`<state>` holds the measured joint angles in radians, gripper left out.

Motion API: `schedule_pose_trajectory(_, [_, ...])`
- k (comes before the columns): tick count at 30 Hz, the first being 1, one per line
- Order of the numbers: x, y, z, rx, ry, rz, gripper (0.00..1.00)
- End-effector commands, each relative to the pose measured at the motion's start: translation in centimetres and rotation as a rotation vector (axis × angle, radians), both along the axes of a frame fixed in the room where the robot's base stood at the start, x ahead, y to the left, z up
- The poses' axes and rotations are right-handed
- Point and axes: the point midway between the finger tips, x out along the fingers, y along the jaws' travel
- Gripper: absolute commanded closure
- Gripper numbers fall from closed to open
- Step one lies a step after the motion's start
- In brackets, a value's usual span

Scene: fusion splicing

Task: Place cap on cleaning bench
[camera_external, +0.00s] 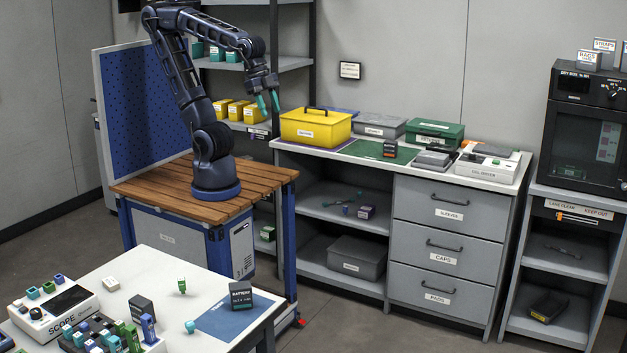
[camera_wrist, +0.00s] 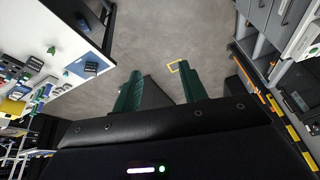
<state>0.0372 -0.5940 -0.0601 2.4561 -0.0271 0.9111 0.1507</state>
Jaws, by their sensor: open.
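My gripper (camera_external: 268,103) is raised at the left end of the grey counter, high above the floor and apart from every surface. Its green fingers (camera_wrist: 160,90) are spread in the wrist view, with nothing between them. A small teal piece (camera_external: 190,327), perhaps the cap, lies on the white table (camera_external: 150,265) at lower left. A small green piece (camera_external: 182,286) stands behind it; I cannot tell which is the cap. Neither table nor counter is visibly marked as the cleaning bench. The white table also shows at left in the wrist view (camera_wrist: 75,20).
A dark battery box (camera_external: 241,295) stands at the blue mat (camera_external: 225,320) on the white table. A scope device (camera_external: 55,312) and a rack of small coloured pieces crowd its left. A yellow toolbox (camera_external: 315,127) and other cases fill much of the grey counter (camera_external: 290,147).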

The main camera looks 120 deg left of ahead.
Motion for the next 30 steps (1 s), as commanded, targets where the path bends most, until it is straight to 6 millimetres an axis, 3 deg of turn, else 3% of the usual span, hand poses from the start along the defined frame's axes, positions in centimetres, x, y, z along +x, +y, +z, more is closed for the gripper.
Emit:
schedule_pose_trajectory(3, [-2.7, 1.9, -0.1, -0.027, -0.018, 0.1, 0.57])
schedule_pose_trajectory(9, [-5.3, 3.4, -0.5, -0.061, -0.029, 0.2, 0.57])
schedule_pose_trajectory(30, [-5.8, 3.7, -0.6, -0.067, -0.031, 0.22, 0.57])
